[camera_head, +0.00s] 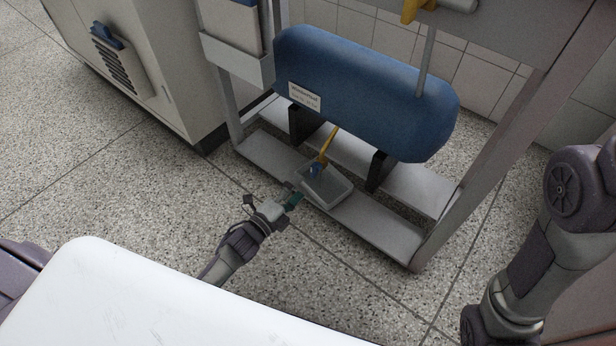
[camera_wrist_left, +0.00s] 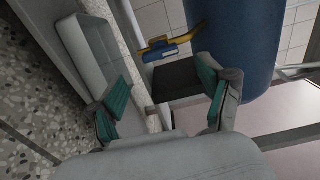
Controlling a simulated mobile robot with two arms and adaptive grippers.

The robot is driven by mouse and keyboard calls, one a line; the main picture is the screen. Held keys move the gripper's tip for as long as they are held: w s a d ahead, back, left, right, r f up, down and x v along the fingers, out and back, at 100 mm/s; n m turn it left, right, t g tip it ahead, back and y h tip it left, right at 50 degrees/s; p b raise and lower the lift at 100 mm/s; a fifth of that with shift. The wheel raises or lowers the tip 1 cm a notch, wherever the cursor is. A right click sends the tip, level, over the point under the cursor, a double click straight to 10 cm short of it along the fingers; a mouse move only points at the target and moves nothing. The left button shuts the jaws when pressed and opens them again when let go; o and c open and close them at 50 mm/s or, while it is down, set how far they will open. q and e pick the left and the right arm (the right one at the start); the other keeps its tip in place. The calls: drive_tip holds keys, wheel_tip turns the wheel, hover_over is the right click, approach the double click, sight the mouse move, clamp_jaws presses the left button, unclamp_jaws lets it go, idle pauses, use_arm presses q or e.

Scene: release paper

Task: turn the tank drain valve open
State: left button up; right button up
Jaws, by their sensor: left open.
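The blue tank (camera_head: 365,90) lies on its side on a grey stand, and it fills the upper right of the left wrist view (camera_wrist_left: 232,45). A yellow drain pipe (camera_head: 328,145) comes down below it, with a small blue valve part (camera_head: 316,169) at its lower end. In the left wrist view the blue part (camera_wrist_left: 166,52) sits against the yellow pipe (camera_wrist_left: 183,39), beyond my fingertips. My left gripper (camera_head: 292,201) is open and empty, low in front of the valve and apart from it. Its green-padded fingers (camera_wrist_left: 162,92) are spread. My right gripper is out of view.
A grey tray (camera_head: 338,196) sits under the valve on the stand's lower shelf (camera_head: 385,230), close to my left gripper. Dark supports (camera_head: 377,171) hold the tank. A pale cabinet (camera_head: 150,60) stands at the left. The speckled floor (camera_head: 130,190) is clear there.

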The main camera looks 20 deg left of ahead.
use_arm(q)
drive_tip(key=v, duration=0.5)
drive_tip(key=shift+s+a, duration=0.1)
drive_tip(key=shift+s, duration=0.3)
drive_tip(key=shift+r, duration=0.1)
